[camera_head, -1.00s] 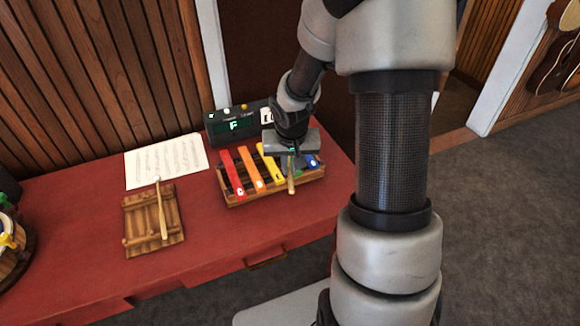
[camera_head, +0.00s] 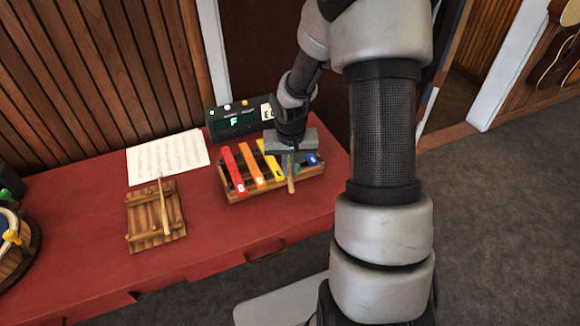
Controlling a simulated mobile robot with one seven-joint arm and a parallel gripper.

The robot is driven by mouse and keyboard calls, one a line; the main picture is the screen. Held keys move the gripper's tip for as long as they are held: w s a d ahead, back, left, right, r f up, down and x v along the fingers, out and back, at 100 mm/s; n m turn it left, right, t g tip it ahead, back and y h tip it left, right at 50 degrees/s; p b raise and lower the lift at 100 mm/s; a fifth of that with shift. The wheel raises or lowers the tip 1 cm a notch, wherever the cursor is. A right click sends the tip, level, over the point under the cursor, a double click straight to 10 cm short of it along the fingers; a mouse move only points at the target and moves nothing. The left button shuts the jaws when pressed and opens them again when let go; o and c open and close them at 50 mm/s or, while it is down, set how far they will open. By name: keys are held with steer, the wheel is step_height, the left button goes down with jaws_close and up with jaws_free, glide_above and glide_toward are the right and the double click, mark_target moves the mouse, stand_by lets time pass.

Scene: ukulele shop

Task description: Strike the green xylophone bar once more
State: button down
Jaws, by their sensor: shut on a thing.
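The xylophone (camera_head: 232,198) stands on the red table, with red (camera_head: 233,168), orange (camera_head: 252,167), yellow (camera_head: 270,160) and blue (camera_head: 312,159) bars showing. The green bar's place, between yellow and blue, is covered by my gripper, so I cannot make the bar out. My gripper (camera_head: 290,158) is over the right half of the xylophone, shut on a mallet. The mallet's light wooden handle (camera_head: 291,185) sticks out toward the front of the xylophone. Its head is hidden, so I cannot tell whether it touches a bar.
A wooden rack (camera_head: 143,218) with another mallet (camera_head: 166,212) lies left of the xylophone. A music sheet (camera_head: 168,156) lies behind the rack. A dark tuner box (camera_head: 235,121) showing "F" stands behind the xylophone. The red table (camera_head: 205,245) is clear in front.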

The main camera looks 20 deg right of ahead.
steer(key=shift+f, duration=0.1)
steer(key=shift+f+b, duration=1.1)
step_height(320, 180, up, 6)
steer(key=p, duration=0.4)
steer(key=shift+r, duration=0.2)
steer(key=shift+f, duration=0.1)
